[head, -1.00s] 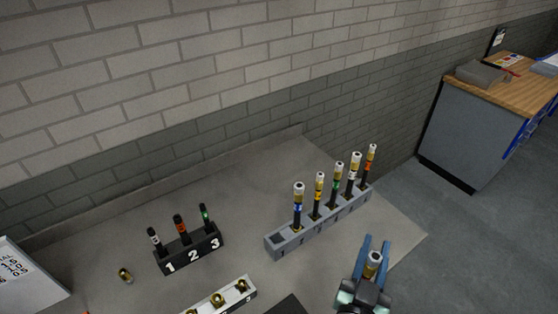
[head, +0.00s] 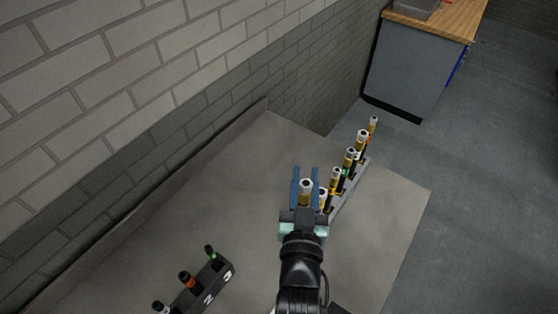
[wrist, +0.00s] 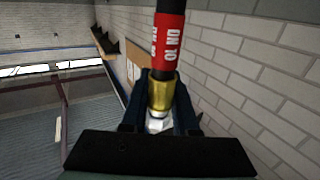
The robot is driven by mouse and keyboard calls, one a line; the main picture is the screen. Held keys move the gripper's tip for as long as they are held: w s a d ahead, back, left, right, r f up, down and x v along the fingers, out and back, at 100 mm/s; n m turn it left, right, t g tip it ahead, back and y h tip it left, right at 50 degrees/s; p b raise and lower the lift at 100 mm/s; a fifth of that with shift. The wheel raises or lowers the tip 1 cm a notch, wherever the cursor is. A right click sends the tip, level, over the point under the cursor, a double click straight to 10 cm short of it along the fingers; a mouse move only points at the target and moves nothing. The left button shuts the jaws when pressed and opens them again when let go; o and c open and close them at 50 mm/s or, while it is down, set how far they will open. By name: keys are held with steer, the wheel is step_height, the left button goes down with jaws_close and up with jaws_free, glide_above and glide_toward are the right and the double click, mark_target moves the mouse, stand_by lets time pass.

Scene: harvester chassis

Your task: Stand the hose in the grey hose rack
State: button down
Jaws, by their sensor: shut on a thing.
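My gripper (head: 305,178) is shut on a hose (head: 306,186), whose pale end and brass fitting show between the blue fingers in the head view. In the wrist view the held hose (wrist: 168,45) is black with a red band marked DN 10 and a brass fitting. The grey hose rack (head: 362,172) runs away to the right of my gripper, with several banded hoses upright in it. My gripper is at the rack's near end in the picture and hides that end. I cannot tell whether the held hose's lower end touches the rack.
A black numbered holder (head: 226,276) with three short hoses stands at lower left. The grey worktop (head: 210,205) is clear between it and the wall. The worktop's right edge drops to the floor. A grey cabinet with a wooden top (head: 415,65) stands at the back.

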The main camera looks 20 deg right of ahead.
steer(key=shift+s+d+f+b, duration=0.1)
steer(key=shift+s+f+b, duration=0.05)
steer(key=shift+f+b, duration=1.7)
steer(key=shift+f, duration=0.6)
step_height(320, 180, down, 7)
steer(key=b, duration=0.7)
stand_by(0.5)
stand_by(0.4)
steer(key=c, duration=0.6)
jaws_free()
steer(key=shift+f, duration=0.1)
